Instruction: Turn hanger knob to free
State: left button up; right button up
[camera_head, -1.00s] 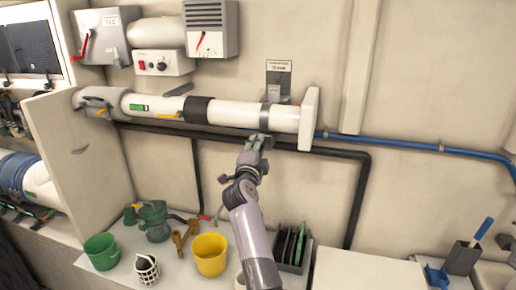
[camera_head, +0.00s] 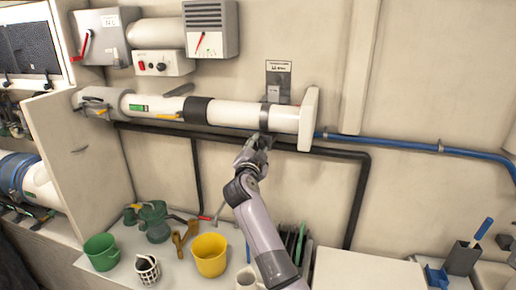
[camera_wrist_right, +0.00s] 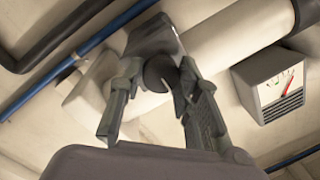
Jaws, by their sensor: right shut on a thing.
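The hanger shows in the head view as a grey strap (camera_head: 269,115) around the white pipe (camera_head: 232,114), near the pipe's right end. My right gripper (camera_head: 260,140) is just below the strap, under the pipe. In the right wrist view the hanger's dark grey body (camera_wrist_right: 150,38) stands in front of the pipe, with a round dark knob (camera_wrist_right: 160,72) under it. My right gripper's fingers (camera_wrist_right: 158,88) are on either side of the knob and closed on it. In the head view my gripper hides the knob. My left gripper is in neither view.
A black pipe (camera_head: 330,152) and a blue pipe (camera_head: 400,144) run along the wall near the gripper. Below are a yellow bucket (camera_head: 209,256), a green bucket (camera_head: 101,252) and a dark rack (camera_head: 294,245). A gauge box (camera_wrist_right: 275,82) shows beyond the pipe.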

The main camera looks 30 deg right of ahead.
jog(key=shift+f, duration=0.1)
jog(key=o, duration=1.1)
jog(key=shift+a, duration=0.1)
jog(key=v, duration=1.2)
